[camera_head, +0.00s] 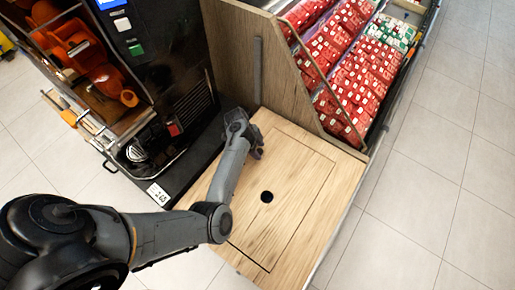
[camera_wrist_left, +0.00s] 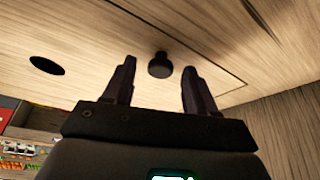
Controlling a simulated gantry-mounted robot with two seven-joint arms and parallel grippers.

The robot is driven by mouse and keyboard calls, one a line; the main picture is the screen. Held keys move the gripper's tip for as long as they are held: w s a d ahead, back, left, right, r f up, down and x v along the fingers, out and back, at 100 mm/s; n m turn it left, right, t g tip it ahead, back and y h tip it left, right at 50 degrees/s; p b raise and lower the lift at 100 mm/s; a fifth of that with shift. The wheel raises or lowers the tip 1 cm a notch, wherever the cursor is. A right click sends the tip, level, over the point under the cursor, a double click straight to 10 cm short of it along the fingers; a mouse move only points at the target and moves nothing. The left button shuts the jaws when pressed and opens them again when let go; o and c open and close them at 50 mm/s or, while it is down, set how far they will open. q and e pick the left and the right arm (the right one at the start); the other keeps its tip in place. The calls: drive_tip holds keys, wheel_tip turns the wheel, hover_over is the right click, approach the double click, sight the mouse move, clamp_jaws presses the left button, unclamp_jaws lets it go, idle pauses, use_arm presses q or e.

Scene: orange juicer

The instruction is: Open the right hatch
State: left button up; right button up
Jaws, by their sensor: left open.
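The hatch (camera_head: 297,178) is a light wooden panel set in the wooden counter top; it lies flat, with a thin dark seam around it. It has a round dark hole (camera_head: 267,197), which also shows at the left of the left wrist view (camera_wrist_left: 47,65). A small black knob (camera_wrist_left: 160,66) stands on the wood in the left wrist view; my gripper hides it in the head view. My left gripper (camera_head: 256,151) is over the far left part of the hatch. Its fingers are open, and the knob appears between their tips, apart from both. My right gripper is out of view.
A black juicer machine (camera_head: 140,50) with oranges stands left of the counter. A wooden partition (camera_head: 235,50) rises behind the hatch. A shelf of red packages (camera_head: 350,70) is at the back right. Tiled floor (camera_head: 420,200) is clear on the right.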

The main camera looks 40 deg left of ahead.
use_arm(q)
clamp_jaws()
idle(0.3)
